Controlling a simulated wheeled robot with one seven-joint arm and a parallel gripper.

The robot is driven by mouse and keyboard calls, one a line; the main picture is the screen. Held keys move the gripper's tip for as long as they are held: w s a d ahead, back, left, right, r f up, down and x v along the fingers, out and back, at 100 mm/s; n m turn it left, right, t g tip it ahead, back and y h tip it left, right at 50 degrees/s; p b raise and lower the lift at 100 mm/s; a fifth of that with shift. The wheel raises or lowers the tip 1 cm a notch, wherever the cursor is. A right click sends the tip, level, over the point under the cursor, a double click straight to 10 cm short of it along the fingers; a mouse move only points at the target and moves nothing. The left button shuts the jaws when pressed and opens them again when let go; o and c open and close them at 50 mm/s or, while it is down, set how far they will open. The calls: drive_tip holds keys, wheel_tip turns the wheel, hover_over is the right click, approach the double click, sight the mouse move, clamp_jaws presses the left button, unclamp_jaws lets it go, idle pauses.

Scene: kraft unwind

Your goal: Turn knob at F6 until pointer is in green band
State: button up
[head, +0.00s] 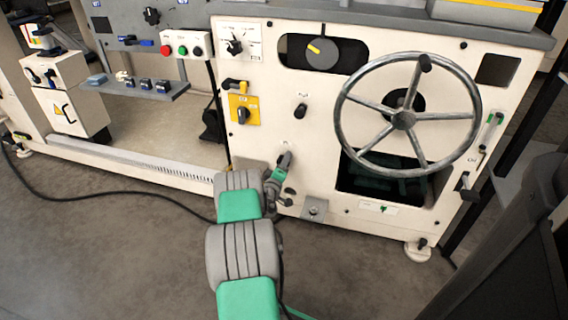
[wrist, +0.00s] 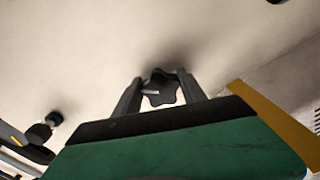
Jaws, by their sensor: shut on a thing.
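A dark star-shaped knob (wrist: 160,88) stands out from the pale panel in the wrist view, with a small light mark on its face. My gripper (wrist: 160,93) has one finger on each side of the knob and is shut on it. In the head view my gripper is at the lower left of the cream machine front (head: 330,165), but its fingertips and the held knob cannot be made out there. The label F6 is not readable. I cannot tell which pointer or green band belongs to this knob.
A large handwheel (head: 403,120) juts out at right. A black knob (head: 300,110) and a yellow switch plate (head: 245,110) are above my gripper. A dark window with a yellow-marked disc (head: 322,53) is higher up. A cable (head: 110,193) lies on the open floor at left.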

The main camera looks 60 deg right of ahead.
drive_tip(key=o, duration=1.4)
drive_tip(key=shift+c, duration=0.2)
drive_tip(key=shift+a, duration=0.1)
drive_tip(key=s+a+p, duration=0.1)
drive_tip(key=a+p, duration=0.1)
drive_tip(key=a, duration=0.5)
drive_tip(key=shift+a, duration=0.3)
drive_tip(key=shift+s, duration=0.1)
